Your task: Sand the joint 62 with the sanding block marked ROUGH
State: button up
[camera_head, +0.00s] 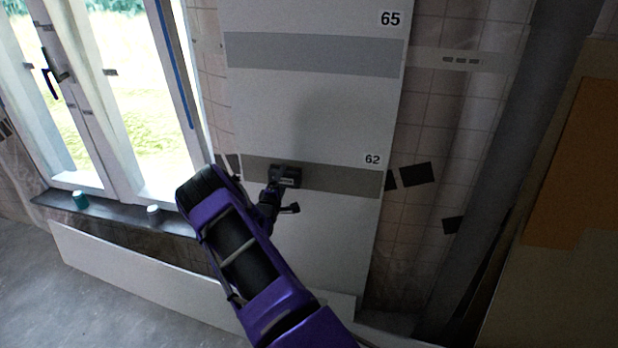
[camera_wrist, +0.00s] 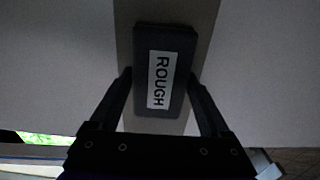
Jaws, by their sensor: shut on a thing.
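The panel (camera_head: 310,120) stands upright against the wall with two grey bands across it. The lower band is joint 62 (camera_head: 340,180), darker and brownish grey, with the label 62 above its right end. The upper, lighter band (camera_head: 315,54) lies under the label 65. My gripper (camera_wrist: 161,88) is shut on a dark sanding block (camera_wrist: 184,42) whose white label reads ROUGH. In the head view the block (camera_head: 287,172) is over the left-middle part of joint 62. The wrist view shows the band running behind it. I cannot tell whether the block touches the surface.
A window (camera_head: 110,100) with a dark sill (camera_head: 120,215) is at the left; a teal can (camera_head: 80,200) and a small white item (camera_head: 153,211) stand there. A white board (camera_head: 130,265) leans below. A grey column (camera_head: 490,150) and an orange board (camera_head: 575,170) are at the right.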

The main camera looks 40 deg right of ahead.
jog(key=p+v, duration=0.1)
jog(key=v, duration=0.1)
jog(key=shift+s+a+r, duration=0.15)
jog(key=shift+a, duration=0.1)
jog(key=shift+p+v, duration=1.05)
jog(key=shift+v, duration=1.1)
